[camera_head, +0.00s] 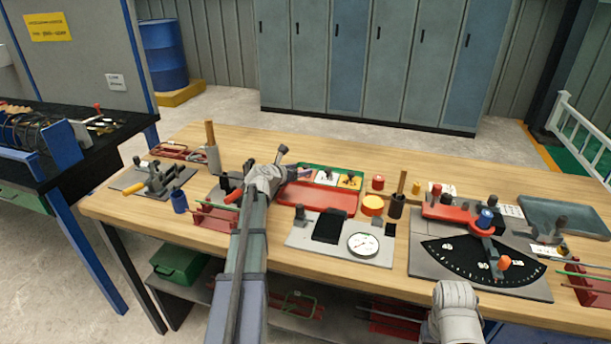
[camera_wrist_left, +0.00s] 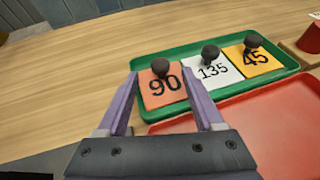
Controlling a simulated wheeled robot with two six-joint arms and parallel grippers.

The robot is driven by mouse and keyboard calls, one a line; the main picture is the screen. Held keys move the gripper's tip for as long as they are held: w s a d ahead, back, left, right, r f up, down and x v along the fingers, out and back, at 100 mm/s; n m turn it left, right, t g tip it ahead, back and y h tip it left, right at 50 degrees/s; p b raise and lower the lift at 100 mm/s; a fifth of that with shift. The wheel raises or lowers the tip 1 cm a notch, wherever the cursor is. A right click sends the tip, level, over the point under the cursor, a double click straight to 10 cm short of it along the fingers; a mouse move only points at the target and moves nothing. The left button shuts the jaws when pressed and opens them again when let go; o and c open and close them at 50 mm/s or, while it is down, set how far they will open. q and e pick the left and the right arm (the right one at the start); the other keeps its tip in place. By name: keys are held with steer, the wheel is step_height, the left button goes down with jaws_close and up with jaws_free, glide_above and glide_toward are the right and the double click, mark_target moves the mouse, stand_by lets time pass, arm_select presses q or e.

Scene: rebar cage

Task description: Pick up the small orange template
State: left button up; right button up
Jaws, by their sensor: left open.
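A green tray (camera_wrist_left: 140,62) holds three square templates with dark knobs. The salmon-orange one marked 90 (camera_wrist_left: 165,92) is at the left, the white one marked 135 (camera_wrist_left: 210,72) in the middle, the yellow-orange one marked 45 (camera_wrist_left: 256,60) at the right. The head view shows the white template (camera_head: 326,177) and yellow-orange template (camera_head: 350,181); my left arm hides much of the 90 one there. My left gripper (camera_wrist_left: 161,80) is open and empty. In its wrist view the 90 template appears between the two fingers; contact cannot be told.
A red tray (camera_head: 318,199) lies in front of the green tray. A grey plate with a dial gauge (camera_head: 363,245) is nearer the front edge. A red cup (camera_head: 378,183) and yellow tin (camera_head: 372,205) stand to the right. Bare wood (camera_wrist_left: 60,85) shows at the left.

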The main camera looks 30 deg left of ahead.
mark_target(304, 168)
arm_select(q)
steer(key=shift+b+x, duration=1)
steer(key=shift+x, duration=1.65)
steer(key=shift+s+d, duration=0.1)
jaws_close()
